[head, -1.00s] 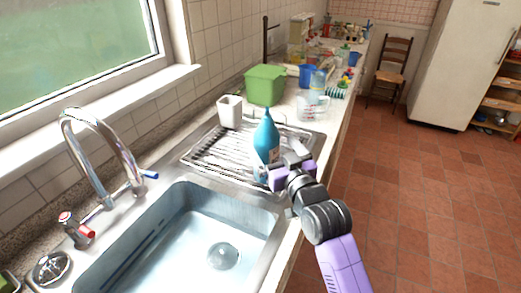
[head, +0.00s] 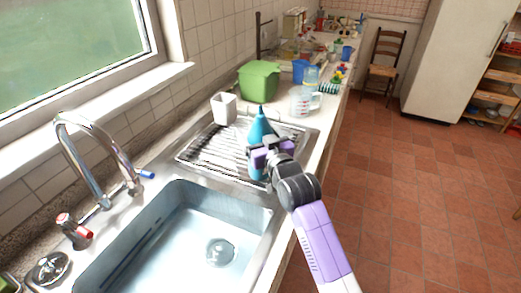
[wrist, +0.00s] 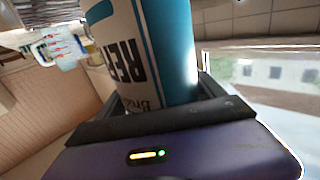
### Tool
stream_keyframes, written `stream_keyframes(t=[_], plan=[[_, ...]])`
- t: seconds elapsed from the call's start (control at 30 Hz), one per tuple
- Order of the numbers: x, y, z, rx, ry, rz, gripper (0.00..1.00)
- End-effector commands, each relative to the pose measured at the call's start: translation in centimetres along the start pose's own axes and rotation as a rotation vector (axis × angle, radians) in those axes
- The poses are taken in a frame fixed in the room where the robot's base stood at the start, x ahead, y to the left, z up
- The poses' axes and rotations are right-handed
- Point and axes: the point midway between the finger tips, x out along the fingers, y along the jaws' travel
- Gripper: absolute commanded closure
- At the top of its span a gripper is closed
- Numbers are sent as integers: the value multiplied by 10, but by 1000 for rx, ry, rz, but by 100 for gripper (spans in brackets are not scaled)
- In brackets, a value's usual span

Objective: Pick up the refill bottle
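The refill bottle (head: 263,128) is blue with a pointed top and stands upright at the near right part of the drying rack. Its white label with dark lettering and its blue side fill the middle of the wrist view (wrist: 172,50). My gripper (head: 262,158) is at the bottle's lower half, with a finger on each side of it. In the wrist view the bottle stands between the two dark fingers (wrist: 165,98), close to both. I cannot tell whether they press on it. The bottle's lower right side is hidden behind my gripper in the head view.
The sink (head: 190,235) with its tap (head: 95,150) is at the near left. A white cup (head: 223,107), a green bin (head: 259,80) and a clear measuring jug (head: 301,100) stand behind the bottle. The wire rack (head: 210,150) is mostly bare. Open floor lies to the right.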

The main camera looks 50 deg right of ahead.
Motion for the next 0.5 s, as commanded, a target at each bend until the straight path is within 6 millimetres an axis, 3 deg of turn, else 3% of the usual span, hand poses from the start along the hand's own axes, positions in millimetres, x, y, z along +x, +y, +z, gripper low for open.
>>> stream_keyframes(t=[0.03, 0.3, 0.5], plan=[[0, 0, 0, 0, 0, 0, 33], [0, 0, 0, 0, 0, 0, 86], [0, 0, -1, 0, 3, 0, 89]])
